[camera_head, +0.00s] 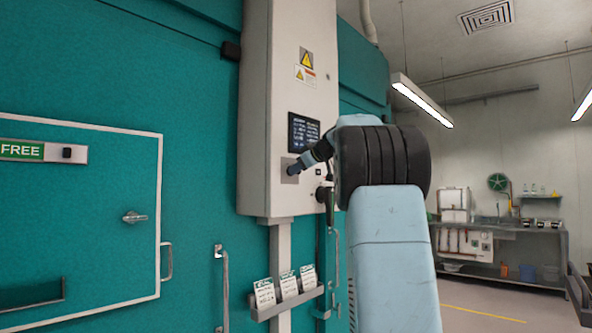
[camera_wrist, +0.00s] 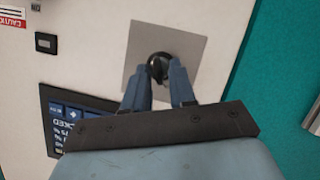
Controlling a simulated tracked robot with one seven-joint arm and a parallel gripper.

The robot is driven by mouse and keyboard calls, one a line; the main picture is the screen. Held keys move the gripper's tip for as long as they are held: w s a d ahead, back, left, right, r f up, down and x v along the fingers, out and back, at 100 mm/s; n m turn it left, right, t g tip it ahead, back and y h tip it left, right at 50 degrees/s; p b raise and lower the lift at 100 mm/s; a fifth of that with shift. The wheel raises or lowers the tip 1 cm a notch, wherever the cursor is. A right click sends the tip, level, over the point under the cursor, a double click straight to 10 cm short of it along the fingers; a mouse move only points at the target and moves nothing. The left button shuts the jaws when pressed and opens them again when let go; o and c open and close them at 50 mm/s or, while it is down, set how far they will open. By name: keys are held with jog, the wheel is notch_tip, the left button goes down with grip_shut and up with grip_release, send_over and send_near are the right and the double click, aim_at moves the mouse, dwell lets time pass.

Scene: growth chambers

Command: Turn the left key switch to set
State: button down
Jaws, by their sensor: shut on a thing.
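The left key switch (camera_wrist: 159,64) is a dark round knob on a square grey plate (camera_wrist: 192,47) in the wrist view. The two blue fingers of my gripper (camera_wrist: 158,76) are closed on it, one on each side. In the head view my gripper (camera_head: 292,169) reaches the lower front of the white control cabinet (camera_head: 255,120), at the grey plate below the dark display (camera_head: 304,132). The knob is hidden there by my fingers. The switch's markings and exact setting cannot be read.
A teal door (camera_head: 75,240) with a FREE sign (camera_head: 22,150) and handle is at the left. A rack of cards (camera_head: 287,300) hangs below the cabinet. A dark fitting (camera_head: 325,193) sits close to the right of my gripper. Open floor (camera_head: 490,305) lies at the right.

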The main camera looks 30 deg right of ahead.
jog(key=m+y, duration=0.1)
jog(key=m+g+y, duration=0.1)
jog(key=m, duration=0.1)
jog(key=shift+w+d+f+m, duration=0.15)
jog(key=shift+w+d+m, duration=0.05)
jog(key=shift+m, duration=0.1)
jog(key=m+y, duration=0.2)
jog(key=m, duration=0.1)
jog(key=shift+d+g+y, duration=0.2)
jog(key=shift+g+y, duration=0.2)
jog(key=shift+m, duration=0.3)
jog(key=c, duration=1.3)
grip_release()
jog(key=shift+o, duration=0.2)
jog(key=shift+d, duration=0.15)
